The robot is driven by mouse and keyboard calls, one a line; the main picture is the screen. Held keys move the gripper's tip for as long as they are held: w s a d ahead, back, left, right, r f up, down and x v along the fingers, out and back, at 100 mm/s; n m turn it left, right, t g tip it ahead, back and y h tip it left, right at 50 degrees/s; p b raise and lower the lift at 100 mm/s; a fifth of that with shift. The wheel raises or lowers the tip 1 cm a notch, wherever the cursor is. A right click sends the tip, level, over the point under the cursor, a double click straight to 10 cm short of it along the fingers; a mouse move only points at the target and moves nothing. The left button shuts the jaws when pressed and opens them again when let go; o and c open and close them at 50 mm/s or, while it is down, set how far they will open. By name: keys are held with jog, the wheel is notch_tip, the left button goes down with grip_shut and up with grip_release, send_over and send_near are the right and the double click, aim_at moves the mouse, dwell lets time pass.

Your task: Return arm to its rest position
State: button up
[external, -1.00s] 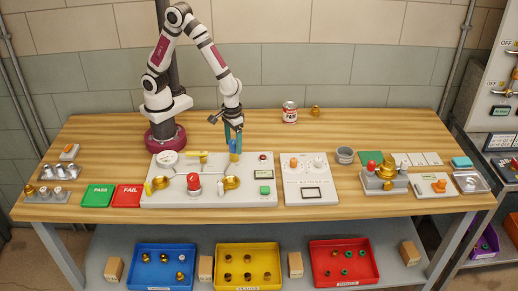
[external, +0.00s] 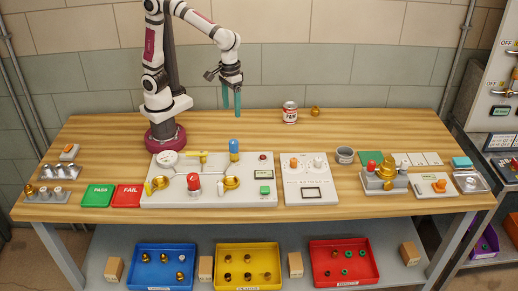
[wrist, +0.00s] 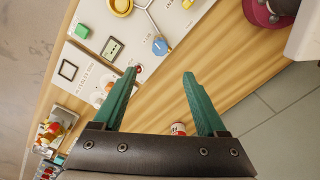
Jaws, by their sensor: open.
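My gripper (external: 231,108) is open and empty, with its teal fingers pointing down above the back part of the table. It is clear of the grey test panel (external: 155,198) and behind the upright blue-and-yellow piece (external: 234,150) on it. In the wrist view my gripper (wrist: 160,75) shows both fingers apart with nothing between them. The blue top (wrist: 160,46) of that piece shows beyond the fingers, apart from them. My arm is bent, with the forearm reaching right from the raised elbow.
A paint can (external: 290,113) and a small brass part (external: 315,111) stand at the back. The white panel (external: 308,192), grey cup (external: 345,155) and brass valve fixture (external: 385,181) are to the right. Green PASS (external: 97,196) and red FAIL (external: 127,196) plates lie left.

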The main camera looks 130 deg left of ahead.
jog(key=s+d+f+m+y, duration=0.1)
jog(key=s+d+m, duration=0.2)
jog(key=s+m, duration=0.6)
jog(key=s+d+f+m, duration=0.1)
jog(key=s+d+m, duration=0.2)
jog(key=s+m, duration=0.6)
jog(key=m, duration=0.3)
jog(key=shift+y, duration=0.4)
